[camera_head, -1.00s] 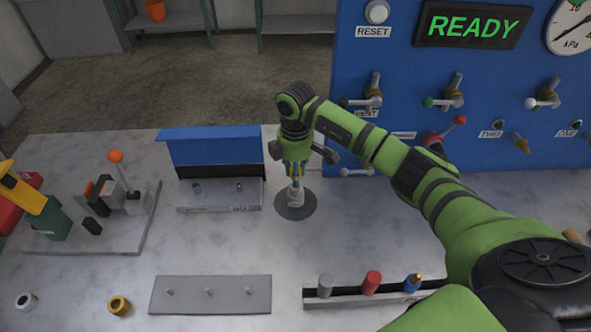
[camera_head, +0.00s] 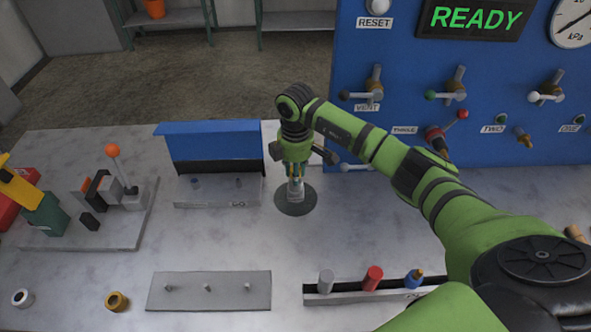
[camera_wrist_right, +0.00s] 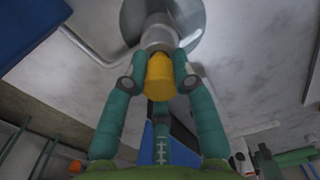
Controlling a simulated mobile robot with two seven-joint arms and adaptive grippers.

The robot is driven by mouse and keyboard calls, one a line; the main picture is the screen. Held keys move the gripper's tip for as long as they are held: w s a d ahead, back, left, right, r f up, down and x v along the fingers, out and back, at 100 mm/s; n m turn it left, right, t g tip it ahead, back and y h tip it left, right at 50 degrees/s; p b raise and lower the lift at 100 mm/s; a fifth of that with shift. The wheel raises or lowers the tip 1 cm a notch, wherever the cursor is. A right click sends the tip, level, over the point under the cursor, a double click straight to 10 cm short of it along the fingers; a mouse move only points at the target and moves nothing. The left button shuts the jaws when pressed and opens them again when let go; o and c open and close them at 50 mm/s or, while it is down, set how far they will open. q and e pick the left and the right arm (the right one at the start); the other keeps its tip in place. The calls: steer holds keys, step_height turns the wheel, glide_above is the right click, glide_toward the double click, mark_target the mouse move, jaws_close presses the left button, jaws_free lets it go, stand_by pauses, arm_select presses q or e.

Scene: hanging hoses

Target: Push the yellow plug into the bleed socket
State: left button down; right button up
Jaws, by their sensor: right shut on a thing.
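My right gripper (camera_head: 296,178) points down over a dark round disc (camera_head: 296,207) in the middle of the table. It is shut on the yellow plug (camera_wrist_right: 160,75), which shows between the teal fingers in the right wrist view. A pale grey cylinder, the likely bleed socket (camera_wrist_right: 157,38), stands on the disc directly beyond the plug, in line with it. The plug's far end meets or overlaps the cylinder; I cannot tell how deep it sits. In the head view the fingers hide the plug. My left gripper is out of view.
A blue-backed stand (camera_head: 213,150) is close left of the gripper. The blue panel (camera_head: 480,125) with valves and a READY display (camera_head: 475,18) rises behind right. A grey pegged plate (camera_head: 209,291) and a rack of coloured cylinders (camera_head: 373,279) lie in front.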

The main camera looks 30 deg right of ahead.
steer(key=shift+f, duration=0.4)
steer(key=o, duration=1.1)
steer(key=shift+r, duration=0.1)
step_height(320, 180, up, 12)
